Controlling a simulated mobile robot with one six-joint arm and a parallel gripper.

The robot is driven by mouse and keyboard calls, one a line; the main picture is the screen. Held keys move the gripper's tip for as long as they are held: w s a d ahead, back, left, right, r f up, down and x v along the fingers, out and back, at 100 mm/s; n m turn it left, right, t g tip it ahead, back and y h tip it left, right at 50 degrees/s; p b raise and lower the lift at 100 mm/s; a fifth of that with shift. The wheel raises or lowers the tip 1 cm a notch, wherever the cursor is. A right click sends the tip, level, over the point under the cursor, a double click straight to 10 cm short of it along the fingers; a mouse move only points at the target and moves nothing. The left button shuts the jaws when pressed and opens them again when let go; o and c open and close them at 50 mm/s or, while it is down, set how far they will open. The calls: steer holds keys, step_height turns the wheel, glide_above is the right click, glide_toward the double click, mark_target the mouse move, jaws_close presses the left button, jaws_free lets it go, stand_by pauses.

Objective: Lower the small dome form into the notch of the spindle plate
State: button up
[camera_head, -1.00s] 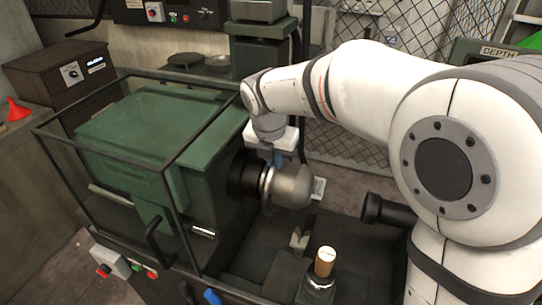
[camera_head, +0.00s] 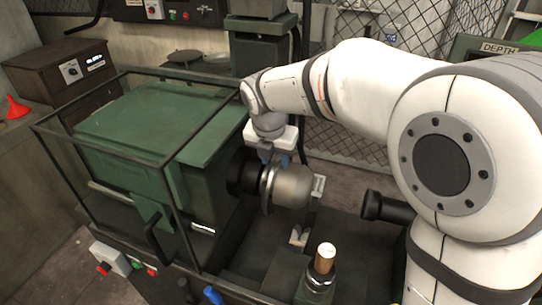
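The small dome form (camera_head: 291,187) is a rounded grey metal piece with its nose facing right. Its left side sits at the spindle plate (camera_head: 266,190), a thin upright disc at the dark spindle of the green machine. The notch itself is hidden, so I cannot tell how fully the dome is seated. My gripper (camera_head: 275,162) points down just above the dome's left end and the plate's top edge. Whether a finger still touches the dome is unclear.
The green headstock (camera_head: 150,135) and its dark frame guard (camera_head: 185,205) stand left of my gripper. A dark cylinder (camera_head: 385,208) faces the dome from the right. A post with a wooden-looking top (camera_head: 325,257) stands in front. Open floor lies behind the dome.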

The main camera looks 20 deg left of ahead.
steer(key=v, duration=0.8)
stand_by(0.4)
steer(key=s+d+f+m, duration=0.1)
steer(key=s+d+m, duration=0.1)
steer(key=d+m, duration=0.75)
steer(key=s+d+f+m, duration=0.1)
steer(key=s+d+m, duration=0.2)
steer(key=d+m, duration=0.6)
steer(key=s+d+f+m, duration=0.6)
steer(key=s+d+m, duration=0.4)
steer(key=m, duration=0.6)
steer(key=shift+d+f, duration=0.15)
steer(key=shift+d, duration=0.8)
steer(key=shift+s+m, duration=0.15)
steer(key=shift+m, duration=0.1)
